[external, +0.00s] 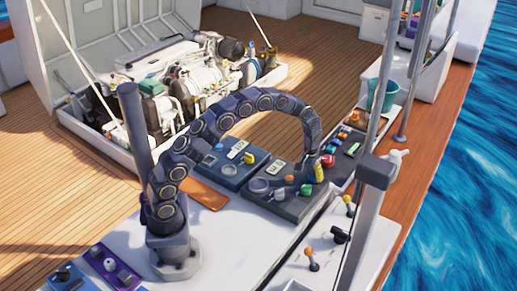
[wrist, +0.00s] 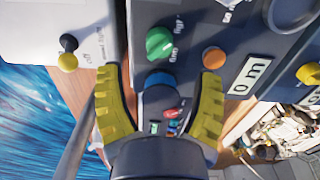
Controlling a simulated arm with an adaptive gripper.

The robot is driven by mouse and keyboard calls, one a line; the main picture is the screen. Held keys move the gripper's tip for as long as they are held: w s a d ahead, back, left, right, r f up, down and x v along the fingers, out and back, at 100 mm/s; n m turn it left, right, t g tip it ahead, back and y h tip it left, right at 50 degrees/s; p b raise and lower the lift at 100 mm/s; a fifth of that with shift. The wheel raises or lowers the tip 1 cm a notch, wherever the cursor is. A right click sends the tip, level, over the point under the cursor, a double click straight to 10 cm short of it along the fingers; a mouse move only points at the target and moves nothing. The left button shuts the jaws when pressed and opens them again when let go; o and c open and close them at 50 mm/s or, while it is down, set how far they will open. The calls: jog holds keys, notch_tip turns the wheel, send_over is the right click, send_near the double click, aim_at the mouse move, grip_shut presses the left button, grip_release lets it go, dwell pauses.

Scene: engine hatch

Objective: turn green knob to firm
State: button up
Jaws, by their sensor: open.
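The green knob (wrist: 159,43) sits on a dark grey panel (wrist: 200,60) in the wrist view, with small white lettering beside it that is hard to read. In the external view the green knob (external: 306,190) is near the front right of the dark panel. My gripper (wrist: 158,104) has its two yellow fingers spread wide, with nothing gripped. In the wrist view the green knob lies just beyond the fingertips, apart from them. In the external view my gripper (external: 320,171) hangs close to the knob, at its upper right. The knob's exact setting cannot be told.
An orange button (wrist: 213,58) and a white display (wrist: 249,75) are beside the green knob. A blue-rimmed dark round part (wrist: 160,80) shows between my fingers. A yellow-tipped lever (wrist: 67,62) stands on the white surface at left. A red knob (external: 328,160) is close to my gripper.

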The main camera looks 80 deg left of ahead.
aim_at(306, 188)
notch_tip(306, 188, down, 7)
jog(key=shift+r, duration=0.1)
jog(key=c, duration=1.1)
